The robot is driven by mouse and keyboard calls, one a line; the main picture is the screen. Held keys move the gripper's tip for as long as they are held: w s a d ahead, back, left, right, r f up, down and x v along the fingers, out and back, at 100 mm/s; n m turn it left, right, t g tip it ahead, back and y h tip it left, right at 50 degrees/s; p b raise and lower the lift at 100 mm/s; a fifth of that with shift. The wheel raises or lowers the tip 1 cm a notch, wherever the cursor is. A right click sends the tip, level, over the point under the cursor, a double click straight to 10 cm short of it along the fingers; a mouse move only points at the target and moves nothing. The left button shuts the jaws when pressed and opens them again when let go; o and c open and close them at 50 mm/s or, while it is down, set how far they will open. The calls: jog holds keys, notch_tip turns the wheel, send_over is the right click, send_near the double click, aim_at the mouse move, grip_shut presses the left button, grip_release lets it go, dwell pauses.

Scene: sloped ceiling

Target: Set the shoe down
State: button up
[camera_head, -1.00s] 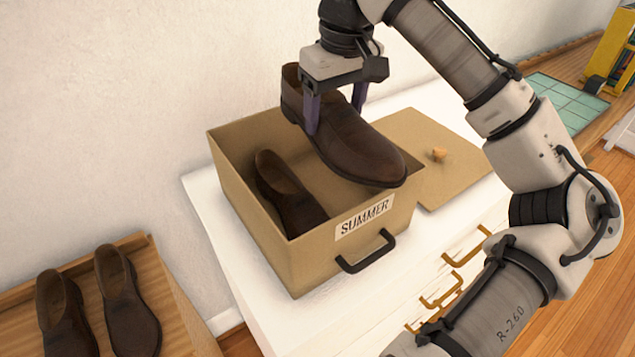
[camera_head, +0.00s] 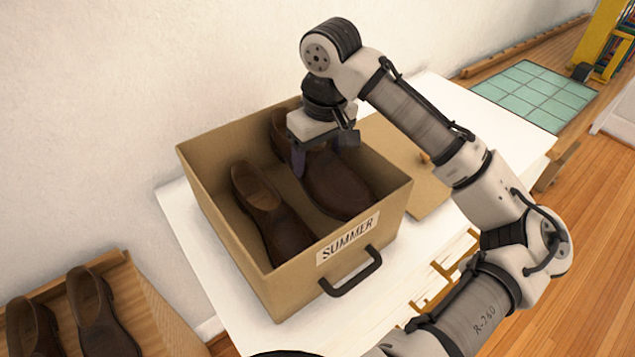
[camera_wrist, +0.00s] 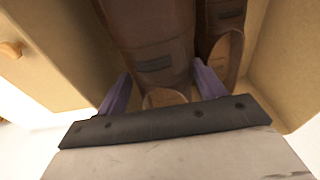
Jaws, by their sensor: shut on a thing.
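A dark brown shoe (camera_head: 337,183) is in the right half of the tan box (camera_head: 240,244) labelled SUMMER. My gripper (camera_head: 316,168) is shut on this shoe from above, its purple fingers down inside the box. In the wrist view the gripped shoe (camera_wrist: 152,45) lies between the fingers (camera_wrist: 158,92). A second brown shoe (camera_head: 268,213) lies beside it in the left half of the box, and it also shows in the wrist view (camera_wrist: 222,52). Whether the held shoe's sole touches the box floor is hidden.
The box stands on a white cabinet (camera_head: 180,210) with brass handles. Its lid (camera_head: 405,165), with a wooden knob, lies to the right of the box. Another pair of brown shoes (camera_head: 95,315) sits on a wooden rack at lower left. A wall stands behind.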

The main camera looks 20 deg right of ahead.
notch_tip(320, 180, down, 8)
jog(key=shift+f+p, duration=0.15)
jog(key=shift+p, duration=0.35)
jog(key=o, duration=1.2)
jog(key=shift+f, duration=0.15)
jog(key=r, duration=0.4)
jog(key=s+r+b, duration=0.1)
jog(key=r, duration=0.7)
jog(key=shift+s+d+r+b, duration=0.1)
jog(key=shift+s+d+b, duration=0.1)
jog(key=shift+d+b, duration=0.1)
